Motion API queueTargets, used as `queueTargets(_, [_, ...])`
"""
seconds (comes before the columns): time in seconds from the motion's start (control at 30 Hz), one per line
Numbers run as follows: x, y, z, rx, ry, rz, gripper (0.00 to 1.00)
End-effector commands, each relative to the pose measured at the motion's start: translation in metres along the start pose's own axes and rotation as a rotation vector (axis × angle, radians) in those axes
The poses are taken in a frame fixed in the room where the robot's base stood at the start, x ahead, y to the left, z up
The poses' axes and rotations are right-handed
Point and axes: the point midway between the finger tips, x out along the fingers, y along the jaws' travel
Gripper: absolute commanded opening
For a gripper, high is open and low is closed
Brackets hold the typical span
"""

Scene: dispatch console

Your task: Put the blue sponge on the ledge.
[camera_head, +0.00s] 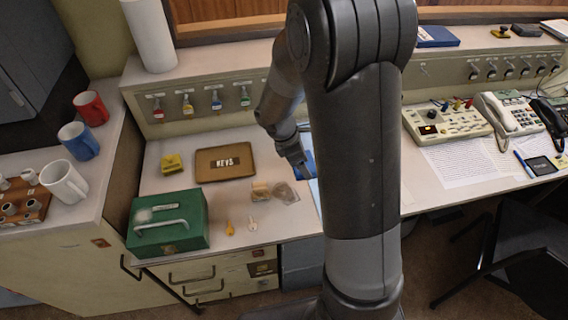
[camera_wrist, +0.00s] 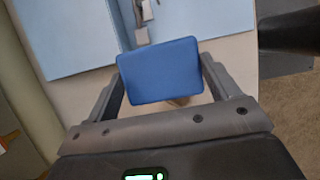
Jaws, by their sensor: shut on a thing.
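The blue sponge (camera_wrist: 160,70) is held between the two fingers of my gripper (camera_wrist: 162,88) in the wrist view. It looks like a flat blue block with rounded corners. In the head view my gripper (camera_head: 296,160) is over the desk, right of the brown tray, and only an edge of the sponge (camera_head: 308,162) shows beside it. The ledge (camera_head: 250,55) is the pale raised shelf along the back of the desk, above the panel with hanging keys. My arm hides its middle part.
A tall white cylinder (camera_head: 150,35) stands on the ledge's left end, and a blue book (camera_head: 437,36) lies on it right of my arm. On the desk are a brown KEYS tray (camera_head: 224,162), a green box (camera_head: 168,222), a yellow block (camera_head: 172,163) and a telephone (camera_head: 508,112).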

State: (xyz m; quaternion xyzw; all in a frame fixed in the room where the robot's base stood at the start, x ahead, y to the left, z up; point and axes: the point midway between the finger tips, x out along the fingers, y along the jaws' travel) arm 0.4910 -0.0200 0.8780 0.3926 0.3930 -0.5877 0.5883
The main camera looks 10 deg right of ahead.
Motion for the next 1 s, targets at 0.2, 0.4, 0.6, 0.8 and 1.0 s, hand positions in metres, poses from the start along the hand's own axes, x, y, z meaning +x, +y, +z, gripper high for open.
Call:
queueTargets(0.2, [-0.006,-0.013,0.032,0.003,0.000,0.000,0.56])
queueTargets(0.4, [-0.008,-0.017,0.041,0.001,0.000,0.000,0.56])
queueTargets(0.6, [-0.034,-0.015,0.052,0.005,0.000,0.005,0.56])
queueTargets(0.8, [-0.110,-0.015,0.083,0.008,0.001,0.012,0.56])
queueTargets(1.0, [-0.198,-0.016,0.119,0.006,0.002,0.009,0.56])
